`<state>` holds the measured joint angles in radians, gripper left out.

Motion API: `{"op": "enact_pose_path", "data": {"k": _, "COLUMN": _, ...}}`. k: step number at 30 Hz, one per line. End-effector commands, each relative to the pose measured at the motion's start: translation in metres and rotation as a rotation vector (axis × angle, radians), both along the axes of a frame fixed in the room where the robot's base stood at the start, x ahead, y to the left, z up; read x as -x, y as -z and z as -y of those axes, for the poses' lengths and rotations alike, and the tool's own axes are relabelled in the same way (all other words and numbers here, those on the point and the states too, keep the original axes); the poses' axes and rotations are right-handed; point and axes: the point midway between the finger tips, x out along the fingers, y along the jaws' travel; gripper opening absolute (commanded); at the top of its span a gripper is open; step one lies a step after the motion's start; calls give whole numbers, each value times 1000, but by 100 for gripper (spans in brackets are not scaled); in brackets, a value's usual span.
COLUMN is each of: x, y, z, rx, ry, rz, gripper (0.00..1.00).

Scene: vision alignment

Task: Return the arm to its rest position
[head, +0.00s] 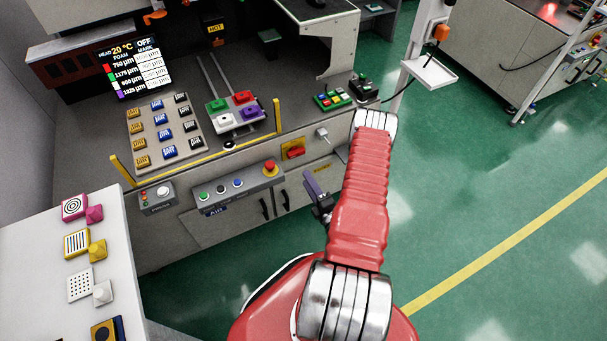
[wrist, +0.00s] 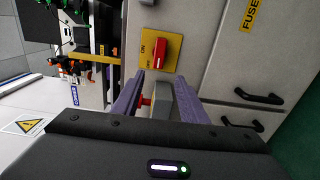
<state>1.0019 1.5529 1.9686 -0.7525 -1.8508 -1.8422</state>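My red arm reaches up through the middle of the head view, bent at the upper end. My gripper (head: 313,184), with purple fingers, shows left of the arm, in front of the grey machine cabinet, apart from my body. In the wrist view the two purple fingers of my gripper (wrist: 158,88) stand apart, so it is open. A grey block and a small red part show in the gap between them; I cannot tell how far beyond the fingers these are. Nothing is seen held in the head view.
A red rotary switch (wrist: 168,50) on a yellow plate is on the cabinet front ahead. A control box with a red stop button (head: 270,167) juts from the cabinet. A white table (head: 40,265) with coloured pieces stands at left. Green floor (head: 480,180) is open at right.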

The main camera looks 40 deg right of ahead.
Motion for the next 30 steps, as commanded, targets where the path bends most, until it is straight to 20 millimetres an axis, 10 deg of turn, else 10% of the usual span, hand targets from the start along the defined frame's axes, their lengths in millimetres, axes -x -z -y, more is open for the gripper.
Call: {"op": "enact_pose_path", "data": {"k": 30, "x": 15, "y": 6, "z": -6, "rx": -71, "ry": -6, "rz": -3, "gripper": 39}}
